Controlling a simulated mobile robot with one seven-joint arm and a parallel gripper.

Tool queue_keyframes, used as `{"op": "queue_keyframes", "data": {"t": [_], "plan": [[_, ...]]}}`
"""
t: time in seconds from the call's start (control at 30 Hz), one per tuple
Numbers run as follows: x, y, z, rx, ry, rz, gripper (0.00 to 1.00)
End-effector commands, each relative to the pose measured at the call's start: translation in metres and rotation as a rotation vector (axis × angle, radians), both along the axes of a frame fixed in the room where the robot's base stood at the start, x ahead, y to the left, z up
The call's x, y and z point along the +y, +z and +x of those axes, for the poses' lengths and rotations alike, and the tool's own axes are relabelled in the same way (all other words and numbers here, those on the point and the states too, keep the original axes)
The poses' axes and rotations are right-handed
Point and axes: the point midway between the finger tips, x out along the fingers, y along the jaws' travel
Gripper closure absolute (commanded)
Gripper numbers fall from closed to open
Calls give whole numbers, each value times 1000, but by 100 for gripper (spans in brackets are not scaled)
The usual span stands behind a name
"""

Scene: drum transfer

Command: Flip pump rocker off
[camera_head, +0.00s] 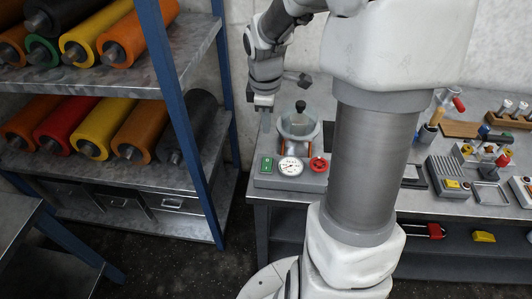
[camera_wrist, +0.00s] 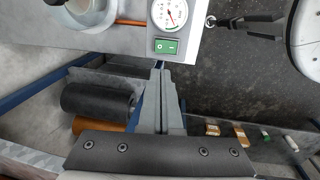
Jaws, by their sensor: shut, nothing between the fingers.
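The pump rocker (camera_head: 266,165) is a small green switch at the left of the pump unit's front panel, beside a white round gauge (camera_head: 290,166). In the wrist view the rocker (camera_wrist: 166,46) shows white marks on its green face; I cannot tell which side is pressed in. My gripper (camera_head: 265,128) points down behind the rocker in the head view, apart from it. In the wrist view my gripper (camera_wrist: 160,66) is shut and empty, its tips just below the rocker in the picture.
A red valve wheel (camera_head: 318,164) sits right of the gauge. The pump's clear bowl with a black knob (camera_head: 300,107) stands behind the panel. A blue-posted shelf (camera_head: 178,110) with coloured rolls is at left. Tools crowd the bench at right.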

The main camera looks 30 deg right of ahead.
Motion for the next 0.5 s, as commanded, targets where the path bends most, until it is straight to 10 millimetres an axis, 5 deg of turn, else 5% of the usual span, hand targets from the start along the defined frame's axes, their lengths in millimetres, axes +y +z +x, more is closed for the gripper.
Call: {"op": "queue_keyframes", "data": {"t": [0.27,0.5], "plan": [[-1,-15,1,5,1,1,100],[-4,-63,6,6,1,3,100]]}}
